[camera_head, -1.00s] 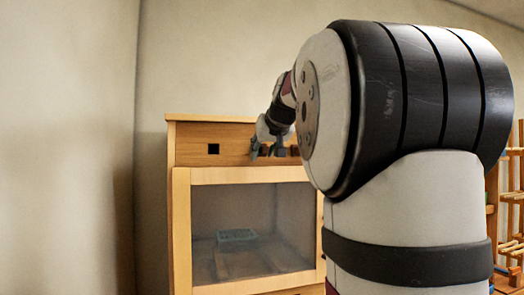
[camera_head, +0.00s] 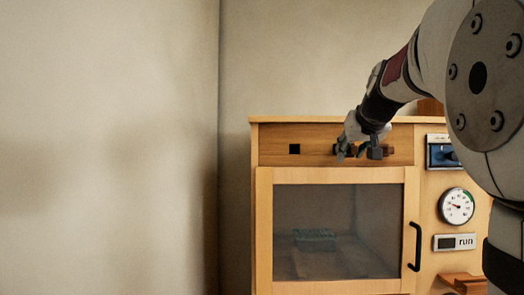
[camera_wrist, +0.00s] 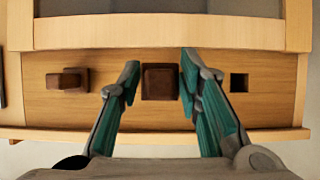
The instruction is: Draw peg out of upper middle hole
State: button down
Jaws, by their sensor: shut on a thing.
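The middle peg (camera_wrist: 162,82) is a dark brown square block between my fingers in the wrist view, in front of the wooden panel (camera_wrist: 115,107). My gripper (camera_wrist: 160,75) is shut on this peg, with teal-padded fingers on either side. In the head view my gripper (camera_head: 360,150) is at the upper panel and largely hides the middle peg. How deep the peg sits in its hole cannot be told. An empty square hole (camera_head: 294,149) is left of my gripper there; it is at right in the wrist view (camera_wrist: 239,83). Another brown peg (camera_wrist: 69,79) sticks out at the wrist view's left.
Below the panel is a glass-fronted door (camera_head: 330,230) with a black handle (camera_head: 415,247). A teal basket (camera_head: 314,238) shows behind the glass. A dial (camera_head: 456,206) and a "run" sign (camera_head: 455,242) are at right. A plain wall stands at left.

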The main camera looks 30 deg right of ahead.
aim_at(355, 153)
jog(key=shift+s+a, duration=0.45)
jog(key=shift+s, duration=0.3)
jog(key=shift+s+a, duration=0.4)
jog(key=shift+s, duration=0.3)
